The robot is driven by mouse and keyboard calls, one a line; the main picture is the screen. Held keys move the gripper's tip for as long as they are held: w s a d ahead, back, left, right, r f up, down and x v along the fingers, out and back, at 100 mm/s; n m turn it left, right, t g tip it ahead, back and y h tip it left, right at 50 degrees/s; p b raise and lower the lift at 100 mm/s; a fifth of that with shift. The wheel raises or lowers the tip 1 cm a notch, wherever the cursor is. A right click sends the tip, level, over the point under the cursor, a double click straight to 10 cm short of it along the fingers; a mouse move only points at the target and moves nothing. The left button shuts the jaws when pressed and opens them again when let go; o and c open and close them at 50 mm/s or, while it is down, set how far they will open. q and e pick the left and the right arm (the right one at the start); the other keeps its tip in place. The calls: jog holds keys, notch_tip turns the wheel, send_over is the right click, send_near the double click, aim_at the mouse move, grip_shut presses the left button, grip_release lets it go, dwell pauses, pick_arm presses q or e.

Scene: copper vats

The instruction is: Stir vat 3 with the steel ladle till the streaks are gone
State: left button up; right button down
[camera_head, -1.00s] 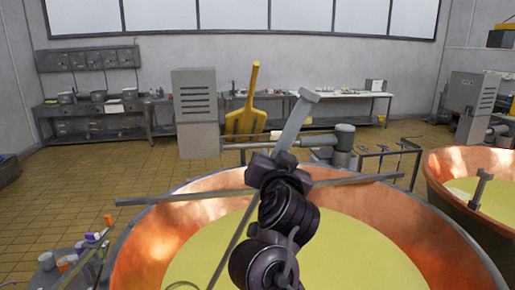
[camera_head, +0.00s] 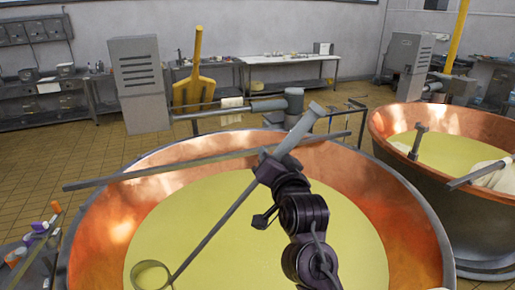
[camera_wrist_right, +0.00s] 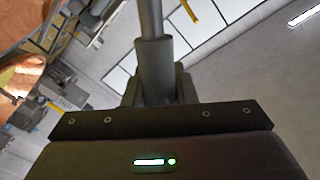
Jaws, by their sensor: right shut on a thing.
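A large copper vat (camera_head: 395,220) stands in front of me, holding smooth pale yellow liquid (camera_head: 255,215); I see no streaks and no vat number. My right gripper (camera_head: 270,168) is above it, shut on the ladle's grey shaft (camera_head: 222,222). The thick handle end rises up and right of the gripper. The shaft slants down and left to a round ladle head (camera_head: 152,274) at the liquid's near left; I cannot tell how deep it sits. In the right wrist view the grey shaft (camera_wrist_right: 152,20) rises from the jaws. My left gripper is out of view.
A long grey bar (camera_head: 190,168) crosses over the vat's far side, close to my gripper. A second copper vat (camera_head: 375,125) stands at the right. A yellow paddle (camera_head: 193,90) and a grey box (camera_head: 140,85) stand behind. Small bottles (camera_head: 38,228) are at the lower left.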

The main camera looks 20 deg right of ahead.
jog(key=s+d+f+m+b, duration=0.1)
jog(key=d+f+m+b, duration=0.2)
jog(key=d+f, duration=0.7)
jog(key=s+d+f+m+b, duration=0.1)
jog(key=d+f+m+b, duration=0.4)
jog(key=f, duration=0.8)
notch_tip(320, 180, down, 29)
jog(key=m+b, duration=0.6)
jog(key=b, duration=0.4)
jog(key=shift+w+m+b, duration=0.2)
jog(key=shift+m+b, duration=0.1)
